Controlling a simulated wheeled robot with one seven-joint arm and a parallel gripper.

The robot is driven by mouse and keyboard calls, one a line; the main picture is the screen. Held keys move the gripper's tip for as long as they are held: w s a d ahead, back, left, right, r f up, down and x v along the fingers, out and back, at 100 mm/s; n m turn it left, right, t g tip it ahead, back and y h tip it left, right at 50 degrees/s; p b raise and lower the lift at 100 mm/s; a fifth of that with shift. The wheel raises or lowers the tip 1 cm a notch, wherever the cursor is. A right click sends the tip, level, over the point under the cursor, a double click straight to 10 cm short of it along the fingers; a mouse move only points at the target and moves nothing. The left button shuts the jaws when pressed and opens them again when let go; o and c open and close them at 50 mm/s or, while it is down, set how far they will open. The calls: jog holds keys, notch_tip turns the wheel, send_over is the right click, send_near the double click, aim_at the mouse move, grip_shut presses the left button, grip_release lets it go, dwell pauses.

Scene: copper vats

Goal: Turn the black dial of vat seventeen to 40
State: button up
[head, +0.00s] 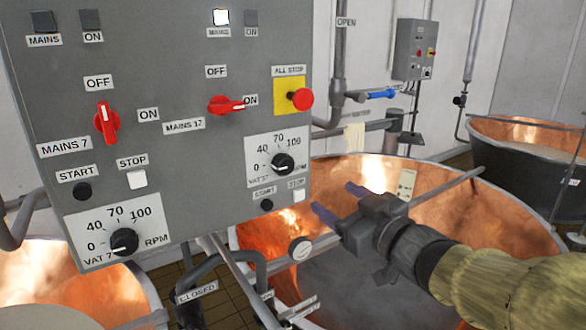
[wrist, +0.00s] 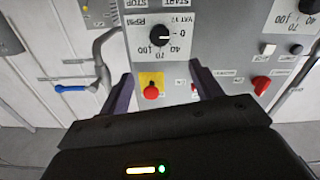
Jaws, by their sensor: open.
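The black dial of vat seventeen (head: 282,164) sits on a white scale plate on the grey control panel, above START and STOP buttons. Its white mark points left, at 0. The dial also shows upside down in the wrist view (wrist: 160,36), its mark towards 0. My gripper (head: 338,200) is open and empty, right of and below the dial, in front of the copper vat and apart from the panel. In the wrist view, the fingers (wrist: 163,86) stand either side of the yellow all-stop plate, with the dial beyond them.
The red all-stop button (head: 302,99) sticks out above the dial. The red mains 17 switch (head: 225,105) points to ON. The vat 7 dial (head: 124,241) is at lower left, pointing to 0. Pipes run below the panel. A copper vat (head: 480,200) opens behind my gripper.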

aim_at(288, 166)
jog(key=p+x, duration=0.3)
jog(key=x, duration=1.3)
jog(key=shift+w+a+p, duration=0.2)
jog(key=shift+w+p, duration=0.1)
jog(key=shift+p, duration=0.1)
jog(key=c, duration=1)
jog(key=shift+m, duration=0.4)
jog(key=m+p, duration=0.1)
jog(key=m, duration=0.2)
jog(key=shift+r+p, duration=0.1)
jog(key=shift+p, duration=0.25)
jog(key=shift+d+m+p, duration=0.1)
jog(key=shift+m+p, duration=0.85)
jog(key=shift+m, duration=1.55)
